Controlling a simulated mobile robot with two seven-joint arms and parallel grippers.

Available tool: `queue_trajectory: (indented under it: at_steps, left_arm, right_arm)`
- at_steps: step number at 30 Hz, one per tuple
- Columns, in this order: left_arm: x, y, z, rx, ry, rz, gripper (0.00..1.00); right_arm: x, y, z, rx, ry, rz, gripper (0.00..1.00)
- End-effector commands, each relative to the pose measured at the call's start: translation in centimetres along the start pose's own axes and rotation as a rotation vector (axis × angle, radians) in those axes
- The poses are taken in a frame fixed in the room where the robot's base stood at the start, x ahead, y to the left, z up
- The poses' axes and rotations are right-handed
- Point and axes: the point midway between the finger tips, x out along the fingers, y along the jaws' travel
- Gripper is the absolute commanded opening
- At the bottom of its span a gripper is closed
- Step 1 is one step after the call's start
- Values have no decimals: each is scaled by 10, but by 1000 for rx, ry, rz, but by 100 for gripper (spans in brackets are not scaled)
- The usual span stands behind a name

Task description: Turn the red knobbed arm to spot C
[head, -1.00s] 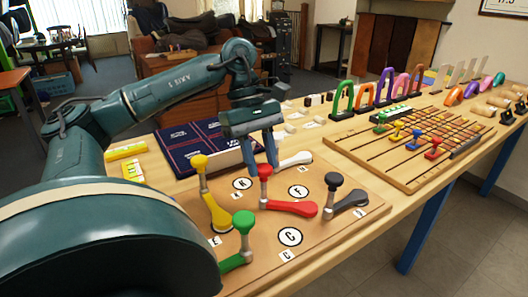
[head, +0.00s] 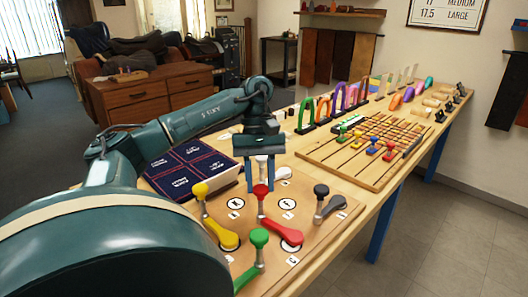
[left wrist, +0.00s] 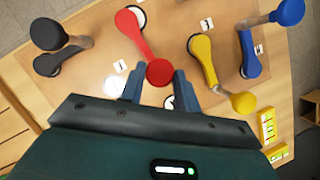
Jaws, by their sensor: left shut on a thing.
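The red knobbed arm (head: 285,231) lies on the wooden board (head: 330,222), its post standing upright. Its wide end covers most of a ringed white spot beside the small C card (head: 293,261); that spot's letter is hidden. My left gripper (head: 262,187) points down, shut on the red knob. In the left wrist view, the red knob (left wrist: 159,72) sits between the fingertips (left wrist: 158,82), and the red arm (left wrist: 138,35) runs to the upper left. Spot K (head: 235,203) and another ringed spot (head: 287,203) are uncovered. My right gripper is not in view.
Yellow (head: 217,228), green (head: 255,262) and black (head: 325,208) knobbed arms stand around the red one. A blue arm (left wrist: 249,55) shows in the left wrist view. Behind are a dark blue panel (head: 185,170) and a slotted board (head: 350,165) with coloured pegs.

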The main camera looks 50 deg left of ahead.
Motion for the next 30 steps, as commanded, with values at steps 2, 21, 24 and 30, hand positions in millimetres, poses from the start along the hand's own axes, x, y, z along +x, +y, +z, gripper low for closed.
queue_trajectory:
  at_steps: [2,21,24,30]
  left_arm:
    - [-1,-2,2,32,-1,-13,0]
    - [0,-4,3,111,2,-46,0]
    - [0,-4,3,111,2,-45,0]
    - [0,-4,3,110,2,-46,45]
  right_arm:
    - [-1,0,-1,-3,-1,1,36]
    - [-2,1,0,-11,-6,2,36]
    - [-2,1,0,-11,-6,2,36]
    - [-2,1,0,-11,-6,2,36]
